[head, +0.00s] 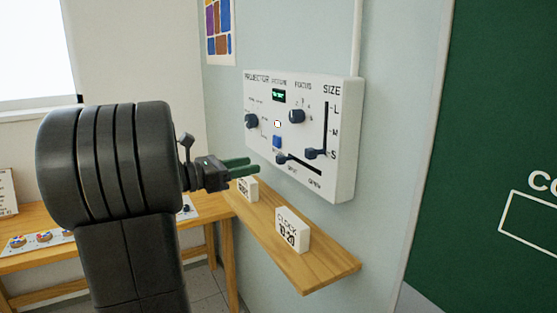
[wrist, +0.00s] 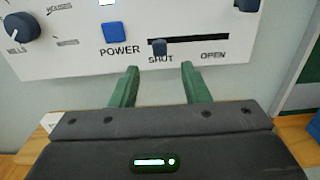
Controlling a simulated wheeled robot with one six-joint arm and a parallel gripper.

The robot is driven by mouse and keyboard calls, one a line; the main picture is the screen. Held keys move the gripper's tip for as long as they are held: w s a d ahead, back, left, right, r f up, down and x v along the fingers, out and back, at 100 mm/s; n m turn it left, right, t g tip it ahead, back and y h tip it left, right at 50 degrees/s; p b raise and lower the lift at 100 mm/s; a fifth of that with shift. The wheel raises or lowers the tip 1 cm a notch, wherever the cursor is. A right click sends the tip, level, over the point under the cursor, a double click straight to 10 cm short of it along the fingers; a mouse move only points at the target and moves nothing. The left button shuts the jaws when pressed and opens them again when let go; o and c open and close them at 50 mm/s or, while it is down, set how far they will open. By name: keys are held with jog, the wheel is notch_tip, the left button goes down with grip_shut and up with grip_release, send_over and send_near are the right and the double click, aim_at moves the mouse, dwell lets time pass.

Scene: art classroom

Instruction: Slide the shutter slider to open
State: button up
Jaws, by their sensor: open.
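The shutter slider is a small dark blue knob (wrist: 160,47) at the left, SHUT end of a black horizontal slot (wrist: 190,41) in the wrist view. The OPEN label is at the slot's right end. In the head view the knob (head: 281,158) is low on the white projector panel (head: 343,140). My gripper (wrist: 159,72) has two green fingers, spread apart and empty. They point at the panel's lower edge, one on each side of the knob in the picture and below it, not visibly touching it. In the head view my gripper (head: 244,168) is left of the panel.
The blue POWER button (wrist: 113,32) is left of the slot. The size slider knob (head: 315,153) and round dials (head: 297,116) are on the same panel. A wooden shelf (head: 330,264) below holds a clock block (head: 292,230) and another white block (head: 248,189).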

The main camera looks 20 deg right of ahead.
aim_at(277, 160)
jog(key=d, duration=0.6)
jog(key=d+p, duration=0.1)
jog(key=d, duration=0.3)
jog(key=shift+w, duration=0.4)
jog(key=shift+c, duration=0.2)
jog(key=shift+s, duration=0.1)
grip_shut()
